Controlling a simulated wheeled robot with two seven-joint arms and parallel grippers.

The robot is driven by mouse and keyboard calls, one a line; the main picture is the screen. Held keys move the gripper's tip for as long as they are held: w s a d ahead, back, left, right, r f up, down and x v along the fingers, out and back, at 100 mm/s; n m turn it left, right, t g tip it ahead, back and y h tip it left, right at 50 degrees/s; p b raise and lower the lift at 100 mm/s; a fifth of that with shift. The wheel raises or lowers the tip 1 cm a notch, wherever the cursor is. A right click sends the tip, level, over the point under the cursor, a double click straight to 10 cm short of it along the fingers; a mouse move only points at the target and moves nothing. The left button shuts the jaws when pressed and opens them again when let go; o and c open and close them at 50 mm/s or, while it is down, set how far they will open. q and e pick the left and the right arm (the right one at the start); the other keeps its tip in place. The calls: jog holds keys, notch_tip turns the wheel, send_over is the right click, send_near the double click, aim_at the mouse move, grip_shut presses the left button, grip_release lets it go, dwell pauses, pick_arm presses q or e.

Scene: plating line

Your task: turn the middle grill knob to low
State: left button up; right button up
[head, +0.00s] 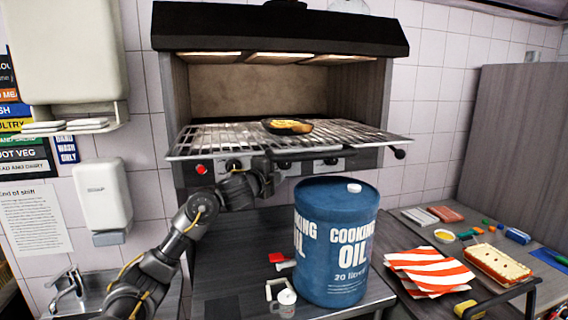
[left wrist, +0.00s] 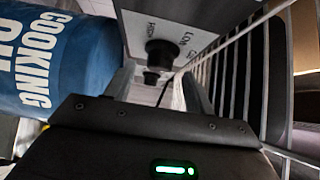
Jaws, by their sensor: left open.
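The grill (head: 280,160) stands against the tiled wall, with dark knobs along its front panel. The middle knob (head: 283,164) is under the front bar, just above my left gripper (head: 268,181). In the left wrist view a black knob (left wrist: 160,52) sits on a grey panel marked HIGH and LOW. My left gripper is open, its two fingers (left wrist: 155,82) pointing at this knob, which shows beyond and between them. I cannot tell whether they touch it, nor where the knob points. My right gripper is not in view.
A blue cooking oil drum (head: 335,245) stands on the counter close to the right of my left arm. A pan of food (head: 287,126) sits on the grill rack (head: 220,140). A red button (head: 201,169) is left on the panel. A small jar (head: 287,300) stands before the drum.

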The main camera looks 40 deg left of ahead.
aim_at(285, 168)
pick_arm(q)
jog(key=shift+w+a+p, duration=0.15)
jog(key=shift+w+p, duration=0.05)
jog(key=shift+w, duration=0.6)
jog(key=shift+w+a+p, duration=0.15)
jog(key=shift+w+p, duration=0.05)
jog(key=shift+w, duration=0.55)
